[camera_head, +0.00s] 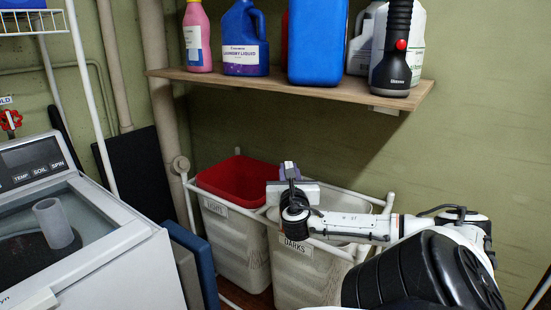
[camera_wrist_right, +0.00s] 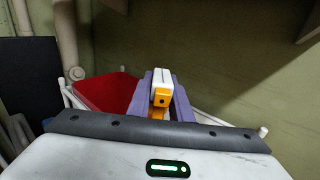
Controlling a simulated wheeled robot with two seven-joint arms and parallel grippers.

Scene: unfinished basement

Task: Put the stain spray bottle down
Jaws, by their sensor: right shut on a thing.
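My right gripper (camera_head: 289,172) is over the laundry hampers, in front of the wall and below the shelf. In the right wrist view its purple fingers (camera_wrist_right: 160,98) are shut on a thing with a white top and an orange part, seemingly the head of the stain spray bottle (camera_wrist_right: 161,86). The rest of the bottle is hidden in that view. In the head view the gripper and wrist hide the bottle, so I cannot tell how upright it is. My left gripper is not in view.
A wooden shelf (camera_head: 300,84) above carries several bottles and a black flashlight (camera_head: 396,50). Below stand a hamper labelled LIGHTS (camera_head: 235,245) with a red inside and one labelled DARKS (camera_head: 300,275). A washing machine (camera_head: 110,265) stands at the left.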

